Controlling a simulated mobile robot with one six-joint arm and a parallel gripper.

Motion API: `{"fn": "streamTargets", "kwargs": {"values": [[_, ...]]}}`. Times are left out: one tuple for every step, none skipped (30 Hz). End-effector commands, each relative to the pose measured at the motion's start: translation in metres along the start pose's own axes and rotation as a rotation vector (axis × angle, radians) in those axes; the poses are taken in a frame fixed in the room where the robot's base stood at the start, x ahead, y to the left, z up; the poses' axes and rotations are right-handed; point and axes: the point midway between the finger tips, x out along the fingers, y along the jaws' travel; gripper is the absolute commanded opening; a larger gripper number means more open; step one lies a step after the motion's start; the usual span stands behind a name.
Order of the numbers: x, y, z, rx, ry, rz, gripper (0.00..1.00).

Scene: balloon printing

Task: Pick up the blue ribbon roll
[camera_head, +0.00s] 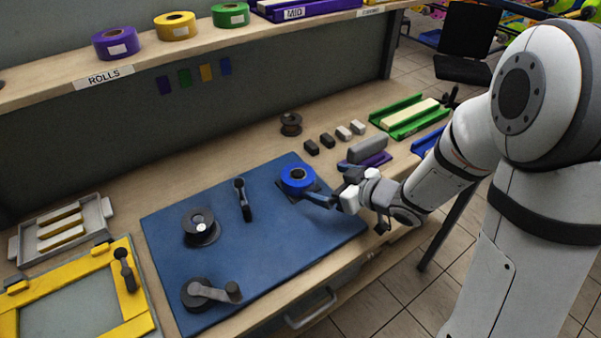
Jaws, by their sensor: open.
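The blue ribbon roll (297,178) lies flat at the back right of the blue mat (258,258), with a dark piece under or beside it. It has a dark centre. My gripper (326,192) is just right of the roll, low over the mat. Its fingers are open and point left toward the roll. The near finger looks close to the roll's right edge; I cannot tell whether it touches. The far finger is partly lost against the dark parts behind it.
A grey and purple tool (366,152) is behind my gripper. Purple (117,42), yellow (175,26) and green (230,15) rolls sit on the shelf. A yellow frame (70,290) is at left.

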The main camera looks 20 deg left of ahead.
Motion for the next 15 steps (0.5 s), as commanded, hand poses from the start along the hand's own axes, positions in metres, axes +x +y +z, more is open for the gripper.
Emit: {"fn": "streamTargets", "kwargs": {"values": [[0.003, -0.007, -0.001, 0.004, 0.015, -0.031, 1.0], [0.005, -0.009, -0.001, 0.005, 0.022, -0.044, 1.0], [0.007, -0.012, -0.002, 0.005, 0.029, -0.057, 1.0], [0.01, -0.013, -0.002, 0.006, 0.033, -0.063, 1.0], [0.013, -0.014, -0.002, 0.006, 0.035, -0.066, 1.0], [0.018, -0.015, -0.002, 0.006, 0.036, -0.068, 1.0], [0.021, -0.015, -0.003, 0.005, 0.036, -0.069, 1.0], [0.025, -0.015, -0.003, 0.004, 0.036, -0.068, 1.0], [0.029, -0.015, -0.003, 0.004, 0.035, -0.067, 1.0], [0.032, -0.015, -0.003, 0.004, 0.034, -0.067, 1.0], [0.035, -0.015, -0.004, 0.004, 0.034, -0.066, 1.0], [0.04, -0.014, -0.005, 0.004, 0.035, -0.066, 1.0], [0.044, -0.014, -0.006, 0.004, 0.034, -0.066, 1.0], [0.049, -0.014, -0.006, 0.005, 0.033, -0.066, 1.0], [0.055, -0.013, -0.008, 0.005, 0.034, -0.066, 1.0]]}}
